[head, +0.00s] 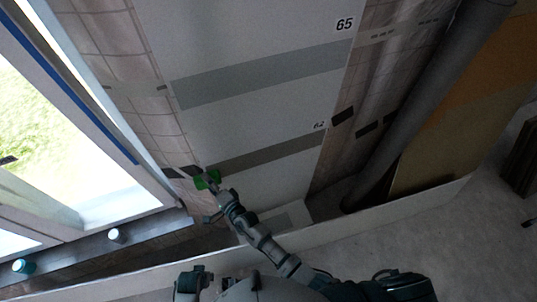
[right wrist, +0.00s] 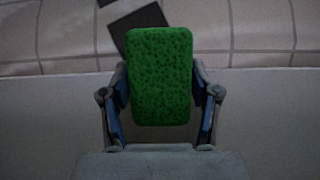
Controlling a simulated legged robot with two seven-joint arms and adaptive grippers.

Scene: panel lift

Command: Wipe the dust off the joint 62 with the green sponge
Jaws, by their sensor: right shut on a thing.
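The joint 62 (head: 268,154) is a dark grey-brown band slanting across the white panel in the head view, below the label "62" (head: 319,125). The green sponge (head: 207,180) is at the band's left end, near the panel's left edge. My right gripper (head: 213,185) is shut on the sponge, which also shows between the blue-padded fingers in the right wrist view (right wrist: 160,77). The sponge hides part of the surface behind it, and I cannot tell whether it touches the panel. My left gripper cannot be made out.
A lighter grey band (head: 265,75) crosses the panel higher up, below the label "65" (head: 344,24). A bright window (head: 60,140) is on the left. A thick grey pipe (head: 425,105) slants on the right. A ledge (head: 150,238) with small containers runs at lower left.

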